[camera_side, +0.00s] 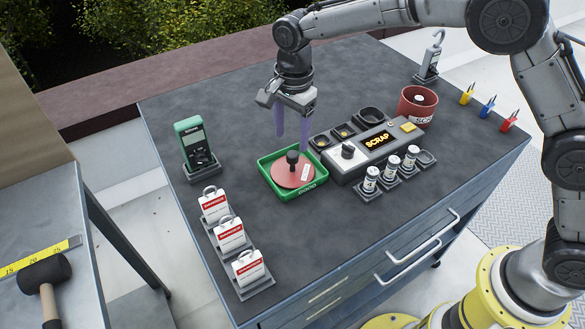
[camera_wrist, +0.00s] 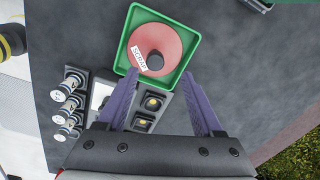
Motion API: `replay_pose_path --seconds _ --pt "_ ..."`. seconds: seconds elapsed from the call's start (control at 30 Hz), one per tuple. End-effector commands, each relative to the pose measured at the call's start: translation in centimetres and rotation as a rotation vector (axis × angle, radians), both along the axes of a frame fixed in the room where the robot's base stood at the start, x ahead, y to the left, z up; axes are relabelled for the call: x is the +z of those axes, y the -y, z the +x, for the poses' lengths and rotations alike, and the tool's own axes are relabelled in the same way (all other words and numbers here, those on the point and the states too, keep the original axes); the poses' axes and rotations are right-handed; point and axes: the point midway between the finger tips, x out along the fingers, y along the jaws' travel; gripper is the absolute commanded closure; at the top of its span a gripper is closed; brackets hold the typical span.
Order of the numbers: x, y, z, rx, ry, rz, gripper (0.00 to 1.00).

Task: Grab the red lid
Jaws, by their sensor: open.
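The red lid (camera_side: 292,173) is a flat round disc with a black knob and a small white label. It lies in a green square tray (camera_side: 281,194) on the dark tabletop. In the wrist view the lid (camera_wrist: 172,40) sits in the tray (camera_wrist: 123,50) ahead of the fingers, with its knob showing fully. My gripper (camera_side: 292,136) is open and empty, its two purple fingers pointing down above and just behind the tray. In the wrist view the fingers (camera_wrist: 160,88) are spread apart, with the lid beyond their tips.
The table between meter and tray is clear.

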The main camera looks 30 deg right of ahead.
Motion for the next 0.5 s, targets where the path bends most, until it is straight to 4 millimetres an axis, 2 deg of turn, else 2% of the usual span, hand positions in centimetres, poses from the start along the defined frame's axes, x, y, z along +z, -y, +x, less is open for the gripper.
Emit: replay_pose_path --seconds 0.23,0.5 --pt "-1.7 0.0 -0.2 0.000 -0.002 -0.001 0.32" --pt "-5.4 -0.1 -0.7 0.000 -0.001 0.000 0.32"
